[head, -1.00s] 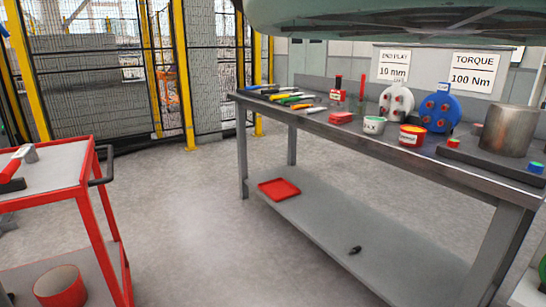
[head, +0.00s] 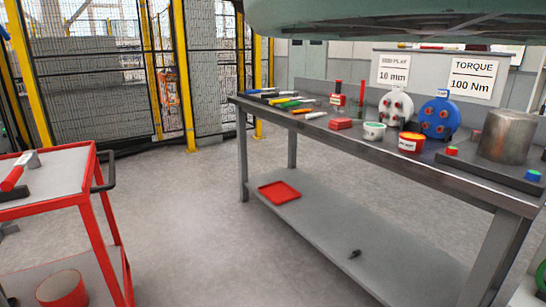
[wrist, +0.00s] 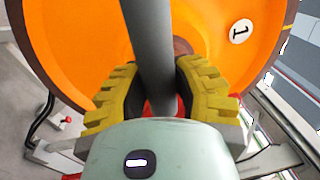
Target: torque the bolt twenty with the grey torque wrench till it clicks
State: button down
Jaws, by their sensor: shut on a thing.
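In the wrist view my gripper (wrist: 158,90) is shut on a thick grey shaft, the grey torque wrench (wrist: 148,35), with yellow ribbed pads on either side of it. The shaft runs up out of the top of the picture. Beyond it is a large orange round part (wrist: 80,40) with a white tag marked "1" (wrist: 241,31). A small red piece shows behind the shaft, between the pads. I cannot make out bolt twenty, and the wrench's working end is hidden. The gripper is not in the head view.
A grey workbench (head: 370,151) holds tools, tubs, a white and a blue round part, and a metal cylinder (head: 507,136). A red tray (head: 279,192) lies on its lower shelf. A red trolley (head: 88,190) stands left. Floor between them is clear.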

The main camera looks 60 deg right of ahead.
jog(key=shift+w+d+r+m+p, duration=0.15)
jog(key=shift+r+m+p, duration=0.15)
jog(key=shift+r, duration=0.3)
jog(key=shift+w+a+r+m+p, duration=0.15)
jog(key=shift+r+m+p, duration=0.15)
jog(key=shift+r, duration=0.3)
jog(key=shift+d+f, duration=0.1)
jog(key=shift+f, duration=0.1)
jog(key=r+p, duration=0.1)
jog(key=r+m+p, duration=0.2)
jog(key=p, duration=0.1)
jog(key=shift+w+d+r+t, duration=0.2)
jog(key=shift+w+r+t, duration=0.1)
jog(key=shift+w, duration=0.1)
jog(key=shift+w+r+m+p, duration=0.15)
jog(key=shift+r+m+p, duration=0.1)
jog(key=shift+m+p, duration=0.15)
jog(key=shift+f, duration=0.1)
